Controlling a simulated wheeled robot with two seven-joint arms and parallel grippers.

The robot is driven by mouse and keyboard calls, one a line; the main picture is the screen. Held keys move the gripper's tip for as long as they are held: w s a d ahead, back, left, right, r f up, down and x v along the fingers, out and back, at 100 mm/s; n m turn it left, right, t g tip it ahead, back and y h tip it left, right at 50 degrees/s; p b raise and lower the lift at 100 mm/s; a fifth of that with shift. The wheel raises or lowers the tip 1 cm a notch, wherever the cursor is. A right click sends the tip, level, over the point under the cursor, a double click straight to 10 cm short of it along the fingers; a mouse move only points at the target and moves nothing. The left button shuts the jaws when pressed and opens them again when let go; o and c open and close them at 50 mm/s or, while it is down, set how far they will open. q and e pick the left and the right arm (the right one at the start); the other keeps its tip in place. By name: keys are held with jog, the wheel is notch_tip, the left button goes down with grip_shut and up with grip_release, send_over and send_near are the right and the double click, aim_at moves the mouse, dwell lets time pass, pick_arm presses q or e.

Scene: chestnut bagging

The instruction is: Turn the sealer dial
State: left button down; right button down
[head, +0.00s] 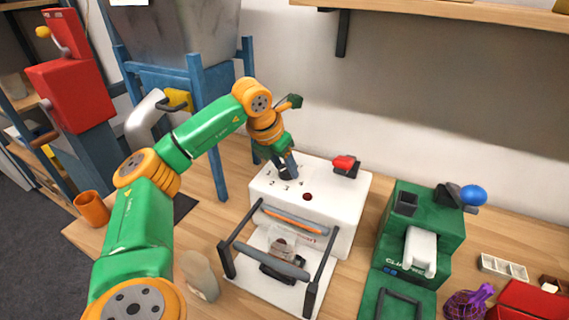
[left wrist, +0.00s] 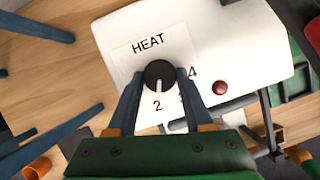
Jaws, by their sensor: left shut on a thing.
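The sealer (head: 345,210) is a white box on the wooden bench, with a bag-sealing bar and black frame at its front. Its black dial (left wrist: 160,74) sits on the top beside the word HEAT, with numbers around it; the dial's white mark points toward the 2 in the left wrist view. My left gripper (left wrist: 158,84) is shut on the dial, one finger on each side. My right gripper is not in view.
A green machine (head: 425,235) stands to the right. An orange cup (head: 91,208) and a jar (head: 199,275) stand to the left. A blue-framed hopper stand (head: 194,75) is behind my arm.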

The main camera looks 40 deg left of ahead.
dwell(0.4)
pick_arm(q)
jog(key=shift+c, duration=1.5)
grip_release()
jog(key=shift+w, duration=0.1)
jog(key=v, duration=0.7)
jog(key=shift+a, duration=0.1)
